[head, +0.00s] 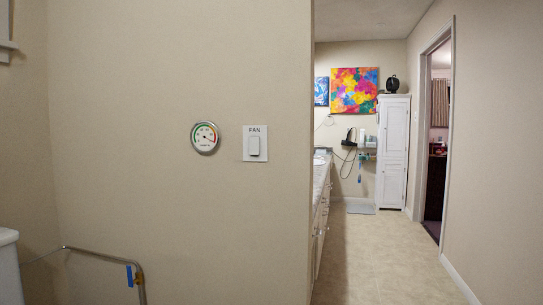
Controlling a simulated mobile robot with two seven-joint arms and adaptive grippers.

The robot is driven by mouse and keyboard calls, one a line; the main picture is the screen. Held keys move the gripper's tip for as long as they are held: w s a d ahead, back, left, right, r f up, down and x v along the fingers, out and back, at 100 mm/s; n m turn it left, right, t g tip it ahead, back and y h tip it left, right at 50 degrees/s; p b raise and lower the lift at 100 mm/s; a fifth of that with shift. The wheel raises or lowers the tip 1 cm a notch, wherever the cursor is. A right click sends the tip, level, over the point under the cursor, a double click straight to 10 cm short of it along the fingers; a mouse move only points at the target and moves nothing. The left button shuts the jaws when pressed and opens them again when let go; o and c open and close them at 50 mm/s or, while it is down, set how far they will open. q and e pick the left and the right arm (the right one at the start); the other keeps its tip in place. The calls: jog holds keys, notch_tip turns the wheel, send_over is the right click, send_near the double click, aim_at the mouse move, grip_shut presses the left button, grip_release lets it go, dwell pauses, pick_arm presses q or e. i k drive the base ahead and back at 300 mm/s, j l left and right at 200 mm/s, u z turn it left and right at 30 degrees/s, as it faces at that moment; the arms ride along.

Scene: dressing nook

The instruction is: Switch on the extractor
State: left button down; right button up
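A white wall switch plate (255,144) labelled "FAN" is on the beige wall, left of the wall's right-hand corner. Its pale rocker (254,146) sits in the lower middle of the plate. Whether the rocker is pressed in at top or bottom is too small to tell. A round dial gauge (205,137) with a coloured scale hangs just left of the plate. Its red needle points to the lower right. Neither of my grippers shows in the head view.
A metal rail (100,257) with blue tape stands low at left, near a white edge (9,268). Right of the wall corner, a counter (321,190) runs back. Open floor (380,255) leads to a white cabinet (393,150) and a doorway at right.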

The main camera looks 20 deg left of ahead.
aim_at(253, 141)
jog(key=i+j+z, duration=0.15)
jog(key=i+j, duration=0.15)
jog(key=i, duration=0.15)
jog(key=i+j+z, duration=0.1)
jog(key=i+j, duration=0.2)
jog(key=i, duration=0.1)
